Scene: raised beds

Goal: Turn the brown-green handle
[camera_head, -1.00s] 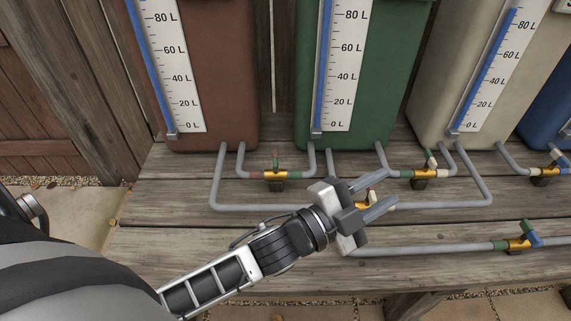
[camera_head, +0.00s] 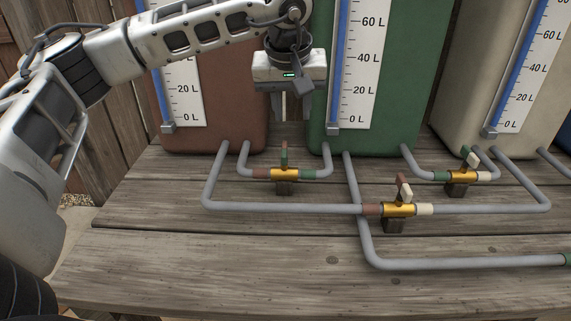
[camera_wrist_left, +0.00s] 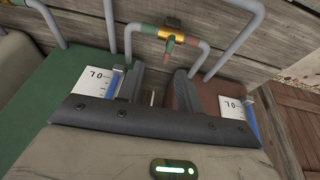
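The brown-green handle (camera_head: 284,154) stands upright on a brass valve (camera_head: 285,174) in the pipe between the brown tank and the green tank. In the left wrist view the handle (camera_wrist_left: 169,46) shows near the top, beyond my fingers. My left gripper (camera_head: 290,112) points down above and behind the handle, in front of the gap between the tanks. Its two fingers are apart with nothing between them; they also show in the left wrist view (camera_wrist_left: 155,85). The gripper does not touch the handle. My right gripper is out of view.
The brown tank (camera_head: 228,112) and green tank (camera_head: 393,95) stand close behind my gripper. A brown-white valve (camera_head: 399,209) sits in front to the right, and a green-white valve (camera_head: 461,176) further right. Grey pipes run over the wooden bench (camera_head: 200,250); its front is clear.

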